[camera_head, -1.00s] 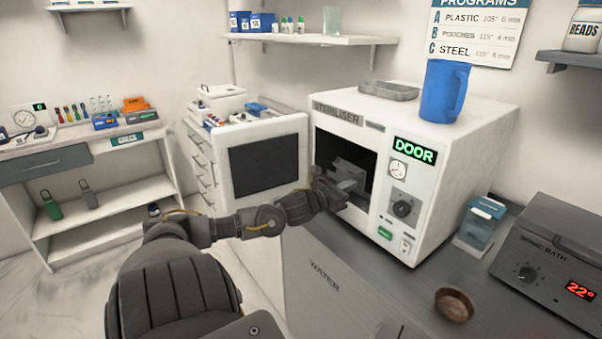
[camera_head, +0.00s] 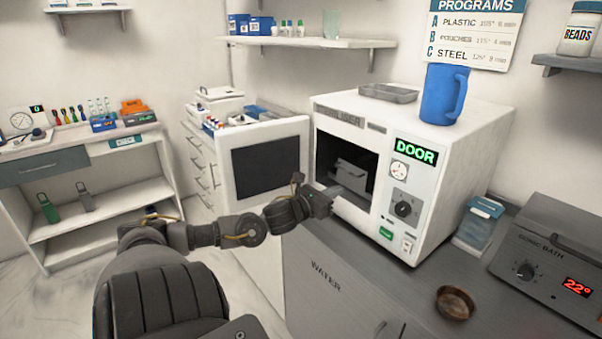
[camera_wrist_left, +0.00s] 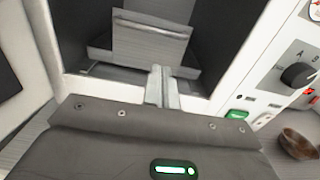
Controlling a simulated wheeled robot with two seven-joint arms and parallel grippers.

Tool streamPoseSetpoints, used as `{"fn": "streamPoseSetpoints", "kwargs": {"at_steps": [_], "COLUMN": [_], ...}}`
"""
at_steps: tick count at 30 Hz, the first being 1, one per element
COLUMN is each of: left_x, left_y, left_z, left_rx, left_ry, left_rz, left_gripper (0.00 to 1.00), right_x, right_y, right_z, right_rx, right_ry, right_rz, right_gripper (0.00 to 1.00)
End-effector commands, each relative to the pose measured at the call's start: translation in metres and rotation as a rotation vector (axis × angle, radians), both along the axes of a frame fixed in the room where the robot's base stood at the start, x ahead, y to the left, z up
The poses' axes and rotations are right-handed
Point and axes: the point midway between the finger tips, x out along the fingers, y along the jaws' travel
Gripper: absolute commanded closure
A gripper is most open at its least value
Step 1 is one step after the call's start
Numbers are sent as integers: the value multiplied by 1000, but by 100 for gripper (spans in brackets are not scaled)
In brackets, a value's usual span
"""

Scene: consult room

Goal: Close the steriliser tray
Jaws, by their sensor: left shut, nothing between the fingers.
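The steriliser (camera_head: 425,205) is a white box on the grey counter, its door (camera_head: 264,160) swung open to the left with a dark window. Its display reads DOOR. Inside the dark chamber is a grey tray (camera_head: 352,175); it also shows in the left wrist view (camera_wrist_left: 150,40), with a raised front panel. How far in it sits is hard to tell. My left gripper (camera_head: 355,198) is shut and empty at the chamber's mouth, its fingers just in front of the tray. In the left wrist view the fingers (camera_wrist_left: 161,78) are together. My right gripper is not in view.
A blue jug (camera_head: 443,93) and a shallow metal tray (camera_head: 388,93) stand on top of the steriliser. A sonic bath (camera_head: 545,260) and a small brown bowl (camera_head: 455,303) are on the counter at right. The open door stands close to my left forearm.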

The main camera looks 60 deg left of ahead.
Motion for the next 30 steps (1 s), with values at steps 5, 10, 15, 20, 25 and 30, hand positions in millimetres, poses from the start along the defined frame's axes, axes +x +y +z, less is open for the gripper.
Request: {"fn": "streamPoseSetpoints", "kwargs": {"at_steps": [5,10,15,20,25,30], "left_x": [-25,-49,-69,-80,-83,-83], "left_y": [-5,-7,-8,-9,-9,-9], "left_z": [-4,-4,-3,-3,-2,-2], "left_rx": [-1,-2,-3,-1,0,0], "left_ry": [7,6,5,4,2,3], "left_rz": [-6,-5,-4,-5,-5,-5], "left_gripper": [100,100,100,100,100,100], "right_x": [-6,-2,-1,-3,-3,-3], "right_y": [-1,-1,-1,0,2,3], "right_z": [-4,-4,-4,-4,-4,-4], "right_rx": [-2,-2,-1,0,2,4], "right_ry": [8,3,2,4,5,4], "right_rz": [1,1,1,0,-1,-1], "right_gripper": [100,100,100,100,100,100]}}
